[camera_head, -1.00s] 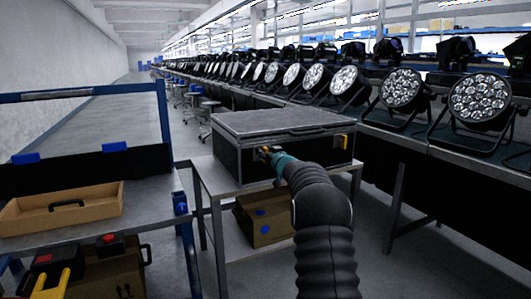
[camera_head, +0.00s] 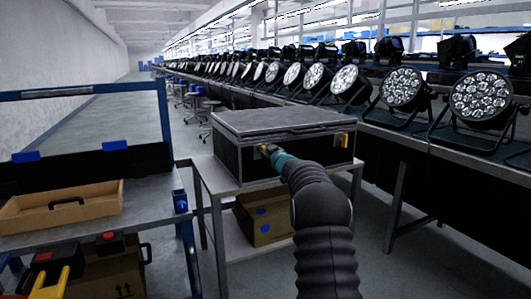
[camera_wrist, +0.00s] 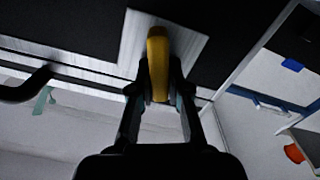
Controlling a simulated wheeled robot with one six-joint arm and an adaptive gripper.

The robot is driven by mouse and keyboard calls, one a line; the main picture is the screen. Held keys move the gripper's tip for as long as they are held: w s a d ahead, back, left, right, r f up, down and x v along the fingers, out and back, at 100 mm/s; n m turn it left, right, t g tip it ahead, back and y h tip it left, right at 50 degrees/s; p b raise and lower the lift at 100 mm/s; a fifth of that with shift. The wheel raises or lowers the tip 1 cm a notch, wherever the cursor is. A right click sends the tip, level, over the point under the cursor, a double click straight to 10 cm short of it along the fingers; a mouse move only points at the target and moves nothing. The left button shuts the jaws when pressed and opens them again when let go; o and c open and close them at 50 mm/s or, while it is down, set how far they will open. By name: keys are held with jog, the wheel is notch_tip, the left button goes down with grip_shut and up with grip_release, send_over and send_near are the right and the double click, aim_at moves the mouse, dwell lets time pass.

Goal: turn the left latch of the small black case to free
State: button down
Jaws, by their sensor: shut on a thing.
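The small black case (camera_head: 315,155) stands closed on a small table, its lid a grey slab on top. My gripper (camera_head: 269,151) is at the left part of the case's front face. In the wrist view my gripper (camera_wrist: 158,92) is shut on the yellow left latch (camera_wrist: 158,52), one finger on each side of it. The latch lies in front of a pale metal plate (camera_wrist: 185,45) on the black case wall. In the head view the left latch is mostly hidden by my gripper. The yellow right latch (camera_head: 345,140) shows upright at the front right.
A grey table (camera_head: 210,172) carries the case, with a cardboard box (camera_head: 262,222) on its lower shelf. A workbench (camera_head: 400,145) with many round lamps runs along the right. A cart with a cardboard tray (camera_head: 95,203) stands at the left.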

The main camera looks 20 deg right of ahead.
jog(key=n+b, duration=0.1)
jog(key=n, duration=0.1)
jog(key=n+b, duration=0.1)
jog(key=n, duration=0.1)
jog(key=f+n+b, duration=0.1)
jog(key=n, duration=0.1)
jog(key=shift+a+n, duration=0.3)
jog(key=shift+a, duration=0.05)
jog(key=shift+a+f+n+b, duration=0.1)
jog(key=shift+f+n+b, duration=0.1)
jog(key=shift+n+b, duration=1.15)
jog(key=shift+a+f+n+b, duration=0.15)
jog(key=shift+n+b, duration=0.35)
jog(key=shift+n, duration=1.65)
jog(key=shift+d, duration=0.1)
jog(key=c, duration=1.1)
grip_release()
jog(key=shift+c, duration=0.2)
